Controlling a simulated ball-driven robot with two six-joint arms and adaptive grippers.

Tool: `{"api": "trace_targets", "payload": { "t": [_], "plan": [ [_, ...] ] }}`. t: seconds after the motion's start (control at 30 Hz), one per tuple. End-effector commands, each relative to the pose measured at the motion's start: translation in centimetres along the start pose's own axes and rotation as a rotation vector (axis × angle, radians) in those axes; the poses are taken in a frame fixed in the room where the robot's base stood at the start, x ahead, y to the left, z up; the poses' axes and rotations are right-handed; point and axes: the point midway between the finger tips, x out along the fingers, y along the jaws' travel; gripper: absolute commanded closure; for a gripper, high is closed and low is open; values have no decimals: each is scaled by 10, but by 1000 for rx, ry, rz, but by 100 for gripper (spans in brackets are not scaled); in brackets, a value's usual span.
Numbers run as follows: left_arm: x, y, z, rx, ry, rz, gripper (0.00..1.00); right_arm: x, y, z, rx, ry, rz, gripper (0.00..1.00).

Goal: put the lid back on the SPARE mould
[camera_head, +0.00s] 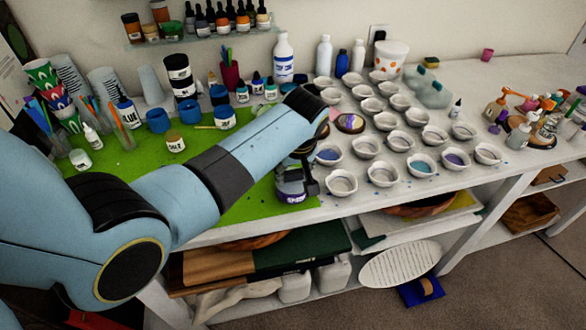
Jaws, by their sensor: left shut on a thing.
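My left gripper (301,172) comes down over the front right edge of the green mat. It is shut on a small jar (291,190) with a dark purple upper part and a white label with purple print. My gripper and wrist cover most of the jar's top, so I cannot tell whether it has a lid or how far it is off the mat. I cannot read the word SPARE anywhere, and I cannot make out a separate lid. My right gripper is out of view.
Pale bowls (383,174), several holding blue or purple, fill the white table right of my gripper. Jars, cups and sticks stand on the green mat (150,165) to the left. Bottles (283,58) line the back. The lower shelf holds boards and white jugs.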

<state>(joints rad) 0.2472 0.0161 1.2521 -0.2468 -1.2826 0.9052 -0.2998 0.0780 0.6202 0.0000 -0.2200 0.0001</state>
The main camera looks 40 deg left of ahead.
Motion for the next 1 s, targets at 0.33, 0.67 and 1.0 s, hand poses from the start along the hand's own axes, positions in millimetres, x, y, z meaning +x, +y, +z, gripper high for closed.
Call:
{"api": "trace_targets", "payload": {
  "t": [0.33, 0.67, 1.0],
  "plan": [
    [0, 0, 0, 0, 0, 0, 34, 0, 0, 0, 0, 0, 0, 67],
    [0, 0, 0, 0, 0, 0, 16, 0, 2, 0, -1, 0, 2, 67],
    [0, 0, 0, 0, 0, 0, 3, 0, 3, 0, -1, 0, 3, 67]
  ]
}}
